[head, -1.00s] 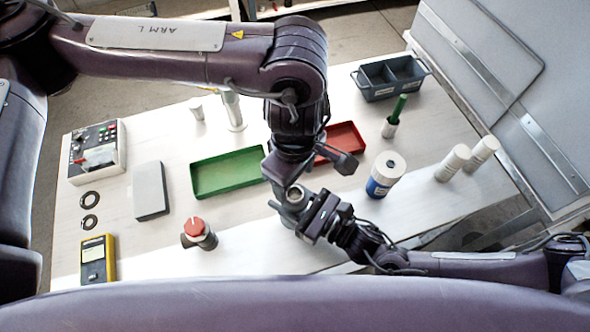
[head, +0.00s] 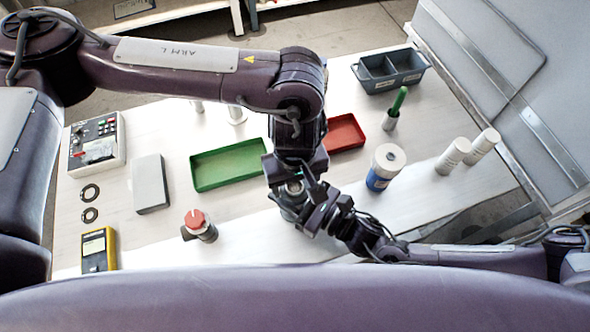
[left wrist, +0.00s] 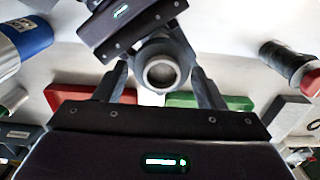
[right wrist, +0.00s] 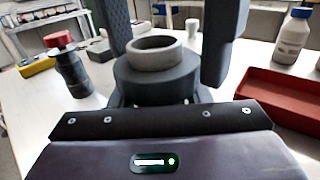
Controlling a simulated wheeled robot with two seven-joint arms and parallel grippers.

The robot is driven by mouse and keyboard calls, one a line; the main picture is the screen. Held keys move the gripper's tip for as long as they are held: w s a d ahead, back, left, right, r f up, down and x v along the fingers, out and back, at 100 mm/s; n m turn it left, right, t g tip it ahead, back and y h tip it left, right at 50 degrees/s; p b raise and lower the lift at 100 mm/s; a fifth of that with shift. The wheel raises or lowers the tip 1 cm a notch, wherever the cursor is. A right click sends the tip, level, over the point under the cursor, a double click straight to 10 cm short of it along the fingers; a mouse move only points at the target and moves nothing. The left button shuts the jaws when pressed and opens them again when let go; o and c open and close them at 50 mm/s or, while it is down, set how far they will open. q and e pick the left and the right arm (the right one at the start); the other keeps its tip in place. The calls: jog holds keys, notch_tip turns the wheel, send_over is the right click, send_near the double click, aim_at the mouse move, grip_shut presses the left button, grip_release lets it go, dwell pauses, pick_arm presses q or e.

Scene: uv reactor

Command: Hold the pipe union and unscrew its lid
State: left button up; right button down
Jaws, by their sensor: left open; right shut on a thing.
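The pipe union (right wrist: 157,80) is a dark grey wide collar with a lighter grey ring-shaped top (right wrist: 153,52). In the left wrist view its round opening (left wrist: 160,72) faces my left gripper. My right gripper (head: 308,212) is shut on the union's lower part and holds it upright above the table's front part. My left gripper (left wrist: 160,85) points down from above and is open, one finger on each side of the union's top. In the right wrist view its two fingers stand beside the top, with gaps showing. In the head view the left wrist partly hides the union.
A green tray (head: 196,178) and a red tray (head: 361,142) lie behind. A red-knobbed fitting (head: 200,225) stands left on the table, a blue-and-white bottle (head: 384,168) right. A divided bin (head: 398,83) is at the back.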

pick_arm(q)
jog(key=shift+f, duration=0.5)
jog(key=shift+c, duration=0.2)
jog(key=c, duration=0.7)
jog(key=n, duration=0.4)
jog(key=shift+c, duration=0.3)
jog(key=n, duration=0.8)
jog(key=shift+r+n, duration=0.1)
jog(key=shift+n, duration=0.2)
jog(key=n, duration=0.4)
